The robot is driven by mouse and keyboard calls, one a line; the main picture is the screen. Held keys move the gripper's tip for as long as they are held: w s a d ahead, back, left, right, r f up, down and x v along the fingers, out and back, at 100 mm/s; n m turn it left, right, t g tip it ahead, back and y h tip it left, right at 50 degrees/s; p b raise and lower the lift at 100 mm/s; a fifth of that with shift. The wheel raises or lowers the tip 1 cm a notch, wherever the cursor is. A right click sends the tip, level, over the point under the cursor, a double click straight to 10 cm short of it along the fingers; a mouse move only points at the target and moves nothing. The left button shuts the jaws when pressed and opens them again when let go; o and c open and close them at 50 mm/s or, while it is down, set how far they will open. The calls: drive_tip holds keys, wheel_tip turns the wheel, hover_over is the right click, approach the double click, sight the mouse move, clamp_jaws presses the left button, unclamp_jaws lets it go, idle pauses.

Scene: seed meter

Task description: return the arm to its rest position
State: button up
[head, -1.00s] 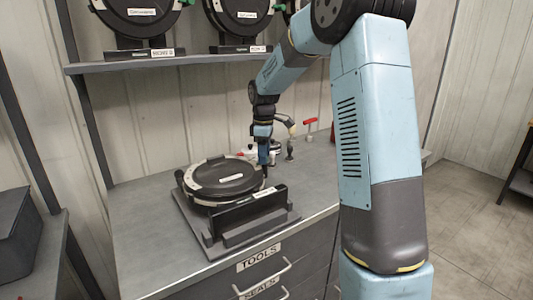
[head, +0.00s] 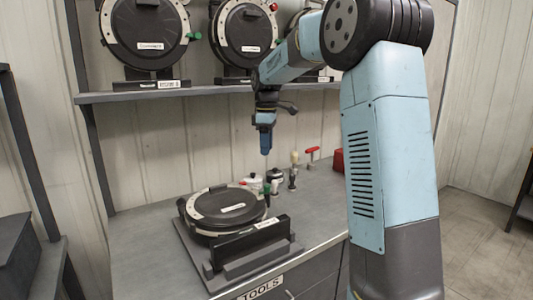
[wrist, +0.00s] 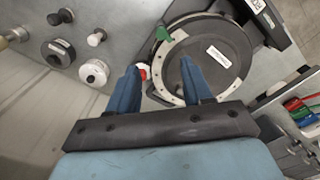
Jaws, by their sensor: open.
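My gripper (head: 265,142) hangs in the air above the bench, pointing down, with nothing held. In the wrist view its two blue fingers (wrist: 158,80) stand apart with a clear gap between them. Below it a round black seed meter (head: 225,207) with a pale rim lies on a dark stand on the bench. The meter also shows in the wrist view (wrist: 225,85), with a green knob (wrist: 162,34) at its rim. My arm reaches over from the right of the head view.
A grey shelf (head: 210,92) with several upright round meters is behind my arm, close to it. Small bottles and fittings (head: 274,180) and a red-handled tool (head: 312,151) stand at the back of the bench (head: 140,245). A red box (head: 338,161) is partly hidden by my arm.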

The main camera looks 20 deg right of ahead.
idle(0.3)
drive_tip(key=s+r+m+t, duration=0.1)
drive_tip(key=s+r+m, duration=0.15)
drive_tip(key=s, duration=0.75)
drive_tip(key=s+r+m+t, duration=0.2)
drive_tip(key=s+m, duration=0.2)
drive_tip(key=s, duration=0.6)
drive_tip(key=s+f+m+t, duration=0.1)
drive_tip(key=s+f+m, duration=0.1)
drive_tip(key=s, duration=0.6)
drive_tip(key=s+f+m+t, duration=0.1)
drive_tip(key=s+f+m, duration=0.2)
drive_tip(key=s, duration=0.6)
drive_tip(key=shift+s+d+f+m+t, duration=0.3)
drive_tip(key=shift+d+m, duration=0.15)
drive_tip(key=shift+m, duration=0.2)
